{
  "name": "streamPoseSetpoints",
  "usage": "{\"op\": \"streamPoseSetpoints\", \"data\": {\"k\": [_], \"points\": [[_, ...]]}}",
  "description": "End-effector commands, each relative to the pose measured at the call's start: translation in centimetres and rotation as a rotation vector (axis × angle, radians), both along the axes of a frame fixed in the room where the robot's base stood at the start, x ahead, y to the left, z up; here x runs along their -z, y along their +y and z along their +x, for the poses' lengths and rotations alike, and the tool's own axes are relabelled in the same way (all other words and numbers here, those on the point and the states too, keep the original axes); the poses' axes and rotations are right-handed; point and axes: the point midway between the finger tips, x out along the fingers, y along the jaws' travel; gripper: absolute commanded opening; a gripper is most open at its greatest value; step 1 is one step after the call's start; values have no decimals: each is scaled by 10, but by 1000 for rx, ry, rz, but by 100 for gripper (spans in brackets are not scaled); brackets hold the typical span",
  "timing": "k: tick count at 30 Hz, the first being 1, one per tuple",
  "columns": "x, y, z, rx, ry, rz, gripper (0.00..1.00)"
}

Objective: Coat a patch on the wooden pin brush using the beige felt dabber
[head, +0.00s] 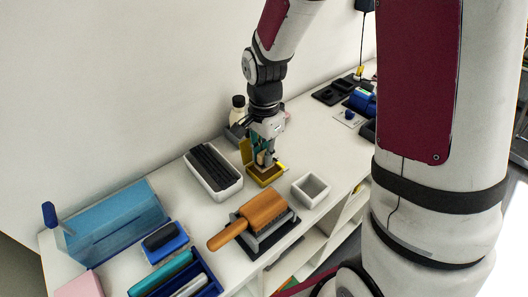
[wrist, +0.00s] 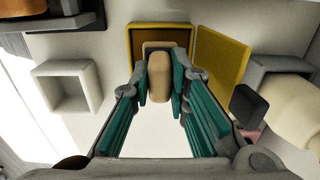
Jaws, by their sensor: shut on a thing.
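The wooden pin brush (head: 258,216) lies on a dark grey stand at the front of the counter, its handle pointing left. My gripper (head: 264,158) is up the counter from it, pointing down at a small yellow open box. In the wrist view my gripper (wrist: 160,85) is shut on the beige felt dabber (wrist: 159,78), which sits between the teal finger pads. The dabber is over or inside the yellow box (wrist: 187,42); its lower end is hidden, so I cannot tell whether it touches the bottom.
The yellow box has its lid (wrist: 222,56) open. A small white square dish (head: 311,188) stands between box and brush. A white tray with black bars (head: 213,170) is to the left. A bottle (head: 238,108) stands behind. Blue holders (head: 165,241) fill the front left.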

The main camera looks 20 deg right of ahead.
Motion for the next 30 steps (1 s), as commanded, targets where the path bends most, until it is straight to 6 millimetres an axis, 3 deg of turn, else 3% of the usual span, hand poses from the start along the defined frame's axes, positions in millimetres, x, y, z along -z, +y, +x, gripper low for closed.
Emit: {"op": "streamPoseSetpoints", "data": {"k": [30], "points": [[7, 0, 0, 0, 0, 0, 0]]}}
